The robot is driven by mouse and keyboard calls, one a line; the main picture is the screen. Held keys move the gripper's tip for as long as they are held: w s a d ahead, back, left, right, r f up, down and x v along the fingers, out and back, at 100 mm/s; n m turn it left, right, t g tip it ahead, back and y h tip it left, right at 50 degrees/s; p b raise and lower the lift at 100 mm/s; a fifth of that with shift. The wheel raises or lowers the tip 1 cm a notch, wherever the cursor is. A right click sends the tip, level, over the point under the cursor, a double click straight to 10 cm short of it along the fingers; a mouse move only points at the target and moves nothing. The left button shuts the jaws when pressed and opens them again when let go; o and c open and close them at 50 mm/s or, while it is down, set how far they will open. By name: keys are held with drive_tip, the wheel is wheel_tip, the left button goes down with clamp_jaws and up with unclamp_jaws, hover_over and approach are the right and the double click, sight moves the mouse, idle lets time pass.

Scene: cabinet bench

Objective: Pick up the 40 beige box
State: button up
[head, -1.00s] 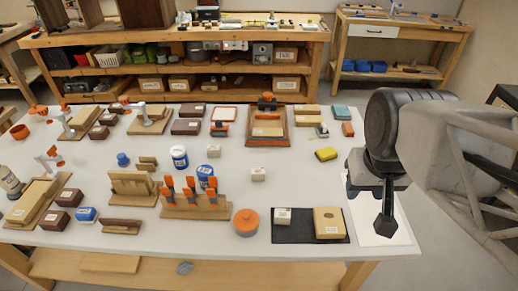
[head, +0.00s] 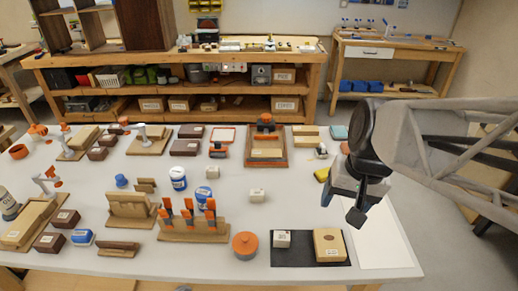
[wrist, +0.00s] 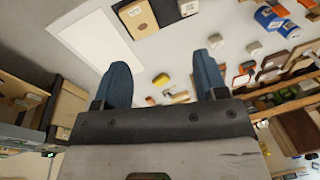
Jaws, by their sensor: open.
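Small pale beige boxes stand on the white table, and their labels are too small to read, so I cannot tell which is the 40. One box (head: 257,195) stands alone mid-table, another (head: 282,239) is on the black mat (head: 288,259), and a third (head: 212,172) is farther back. My gripper (head: 356,214) is above the table's right side, right of these boxes. Its blue fingers (wrist: 162,80) are apart and empty in the wrist view.
A white sheet (head: 386,240) lies bare below and right of my gripper. A yellow block (head: 322,174) is close to its left. An orange round pot (head: 245,244), a rack with orange-handled tools (head: 193,229) and blue-white cans (head: 178,178) stand left. Shelved benches are behind.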

drive_tip(key=w+a+f+m+g+y, duration=0.35)
drive_tip(key=w+a+f, duration=0.2)
drive_tip(key=w, duration=0.45)
drive_tip(key=m+t+y, duration=0.2)
drive_tip(key=m+y, duration=0.7)
drive_tip(key=m, duration=0.3)
approach(260, 192)
drive_tip(key=x, duration=0.3)
drive_tip(key=shift+a+r+h, duration=0.15)
drive_tip(key=shift+a+h, duration=0.1)
drive_tip(key=shift+x, duration=1.3)
drive_tip(key=shift+a, duration=0.1)
drive_tip(key=shift+x, duration=2.55)
drive_tip(key=shift+c, duration=0.2)
